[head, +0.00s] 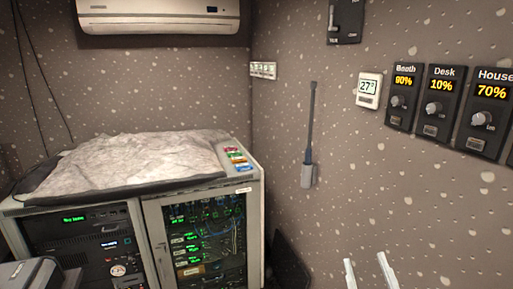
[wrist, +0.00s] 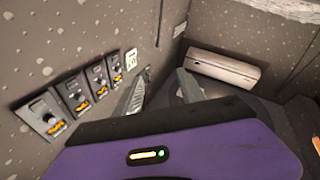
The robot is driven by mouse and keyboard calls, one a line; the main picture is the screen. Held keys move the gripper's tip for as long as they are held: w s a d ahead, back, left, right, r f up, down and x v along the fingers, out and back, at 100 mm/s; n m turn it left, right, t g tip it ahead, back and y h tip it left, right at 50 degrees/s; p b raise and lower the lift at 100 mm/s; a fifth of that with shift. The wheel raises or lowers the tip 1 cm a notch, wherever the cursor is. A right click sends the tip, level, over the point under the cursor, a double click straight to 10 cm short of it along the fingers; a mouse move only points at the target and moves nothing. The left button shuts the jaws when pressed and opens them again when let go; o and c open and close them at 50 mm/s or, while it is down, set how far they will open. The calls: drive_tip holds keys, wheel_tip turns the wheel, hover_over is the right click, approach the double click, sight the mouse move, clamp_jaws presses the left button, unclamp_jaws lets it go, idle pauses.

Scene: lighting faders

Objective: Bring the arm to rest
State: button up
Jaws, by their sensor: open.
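My gripper (head: 367,260) shows at the bottom of the head view as two pale fingertips, apart, with nothing between them. In the wrist view its two grey fingers (wrist: 162,78) are spread, and the space between them is empty. The rest of my arm is out of the head view. On the right wall are the dimmer panels Booth (head: 403,95), Desk (head: 440,95) and House (head: 488,105), each with a knob. Desk reads 10% and House 70%. The fingertips are below and left of these panels in the picture and touch nothing visible.
A rack cabinet (head: 139,225) with a crumpled cover (head: 125,160) stands at left. An air conditioner (head: 158,14) hangs above it. A thermostat (head: 368,90) and an antenna device (head: 308,172) are on the right wall. The wall around the fingertips looks bare.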

drive_tip(key=s+f+m+g+b, duration=0.1)
drive_tip(key=s+f, duration=0.5)
drive_tip(key=s, duration=0.6)
drive_tip(key=s+f+m+g+b, duration=0.1)
drive_tip(key=s+f+g, duration=0.2)
drive_tip(key=s+f, duration=0.3)
drive_tip(key=s+f+m+g+y+b, duration=0.1)
drive_tip(key=s+f, duration=0.4)
drive_tip(key=s, duration=1.2)
drive_tip(key=shift+s+a+f+g, duration=0.25)
drive_tip(key=shift+s+f+g, duration=0.15)
drive_tip(key=shift+g, duration=0.1)
